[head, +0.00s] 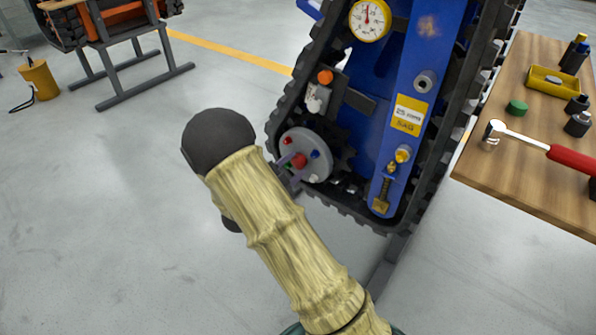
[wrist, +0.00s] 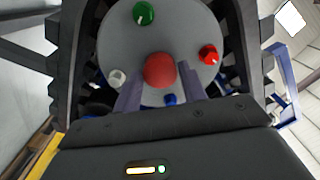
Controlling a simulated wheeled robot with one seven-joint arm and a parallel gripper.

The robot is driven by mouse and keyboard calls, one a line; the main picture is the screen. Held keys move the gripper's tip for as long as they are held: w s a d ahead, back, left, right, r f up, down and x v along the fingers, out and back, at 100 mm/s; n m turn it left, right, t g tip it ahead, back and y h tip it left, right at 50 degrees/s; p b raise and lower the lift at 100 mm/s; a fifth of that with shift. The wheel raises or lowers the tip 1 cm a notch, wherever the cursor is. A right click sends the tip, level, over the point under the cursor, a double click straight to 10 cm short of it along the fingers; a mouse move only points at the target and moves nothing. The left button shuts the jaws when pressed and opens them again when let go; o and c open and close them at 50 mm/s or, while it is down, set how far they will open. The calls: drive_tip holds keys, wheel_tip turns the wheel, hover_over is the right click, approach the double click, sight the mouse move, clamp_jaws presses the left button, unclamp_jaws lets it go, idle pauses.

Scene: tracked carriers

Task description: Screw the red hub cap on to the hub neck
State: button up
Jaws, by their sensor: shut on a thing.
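The red hub cap (wrist: 160,70) is a rounded cap at the middle of the grey hub disc (wrist: 120,35) in the wrist view. My gripper (wrist: 160,84) is shut on it, with one purple-grey finger on each side. In the head view the cap (head: 299,160) shows in front of the disc (head: 322,139), with my gripper (head: 293,164) around it. The hub neck is hidden behind the cap. I cannot tell how far the cap sits on it.
Around the disc are small green (wrist: 144,13), red (wrist: 208,54), white (wrist: 117,78) and blue (wrist: 170,99) knobs. The black track (head: 285,85) encircles the blue carrier frame (head: 422,50).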

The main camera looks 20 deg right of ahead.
idle(0.3)
drive_tip(key=shift+f+m+b, duration=0.2)
drive_tip(key=shift+m+b, duration=0.1)
drive_tip(key=shift+f+m+b, duration=0.15)
drive_tip(key=shift+m+b, duration=0.75)
drive_tip(key=shift+b, duration=0.35)
drive_tip(key=m+b, duration=0.6)
drive_tip(key=b, duration=0.3)
drive_tip(key=shift+m+b, duration=0.3)
drive_tip(key=shift+b, duration=0.45)
drive_tip(key=shift+r+m, duration=0.35)
drive_tip(key=shift+m, duration=0.15)
drive_tip(key=shift+f, duration=0.1)
